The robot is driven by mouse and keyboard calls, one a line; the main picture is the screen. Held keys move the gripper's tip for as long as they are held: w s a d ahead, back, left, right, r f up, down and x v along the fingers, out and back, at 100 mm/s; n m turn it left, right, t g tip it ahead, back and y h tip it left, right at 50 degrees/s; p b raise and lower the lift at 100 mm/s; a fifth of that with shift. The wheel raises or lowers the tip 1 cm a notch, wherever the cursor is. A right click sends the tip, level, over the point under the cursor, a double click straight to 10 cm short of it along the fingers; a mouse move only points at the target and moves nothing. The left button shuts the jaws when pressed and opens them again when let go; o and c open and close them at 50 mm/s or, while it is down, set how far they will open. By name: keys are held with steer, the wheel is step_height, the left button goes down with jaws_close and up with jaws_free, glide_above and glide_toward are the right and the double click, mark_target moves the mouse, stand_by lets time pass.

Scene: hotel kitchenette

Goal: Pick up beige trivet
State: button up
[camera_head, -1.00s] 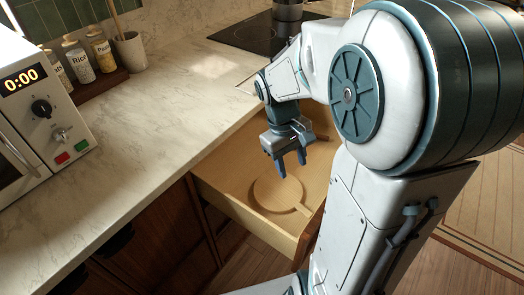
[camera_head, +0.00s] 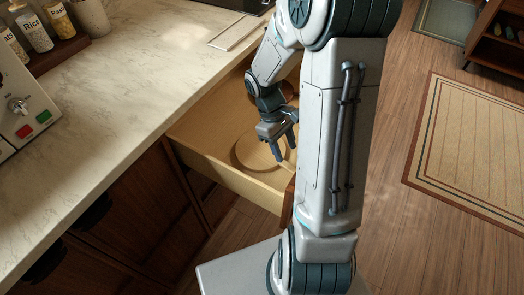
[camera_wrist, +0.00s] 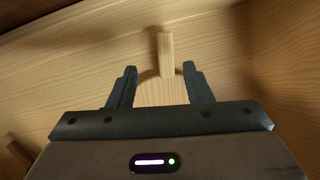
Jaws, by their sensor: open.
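The beige trivet (camera_head: 247,152) is a flat round wooden piece with a short handle, lying in the open drawer. In the wrist view its handle (camera_wrist: 166,52) points away from me and part of its disc shows between the fingers; the rest is hidden beneath my gripper. My gripper (camera_head: 284,153) points down inside the drawer, over the handle side of the trivet. In the wrist view my gripper (camera_wrist: 160,71) is open, with one finger on each side of the trivet. I cannot tell whether the fingers touch it.
The wooden drawer (camera_head: 227,175) is pulled out below the marble counter (camera_head: 110,105); its walls surround my gripper. A brown object (camera_wrist: 18,156) lies at the lower left in the wrist view. Jars (camera_head: 60,22) and a microwave (camera_head: 18,105) stand on the counter.

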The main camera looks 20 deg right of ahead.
mark_target(288, 165)
steer(key=x, duration=0.4)
steer(key=shift+s+a+f+b, duration=0.15)
steer(key=shift+a+f+b, duration=0.05)
steer(key=shift+a+b, duration=0.2)
steer(key=shift+s+d+f, duration=0.15)
steer(key=shift+f, duration=0.35)
jaws_close()
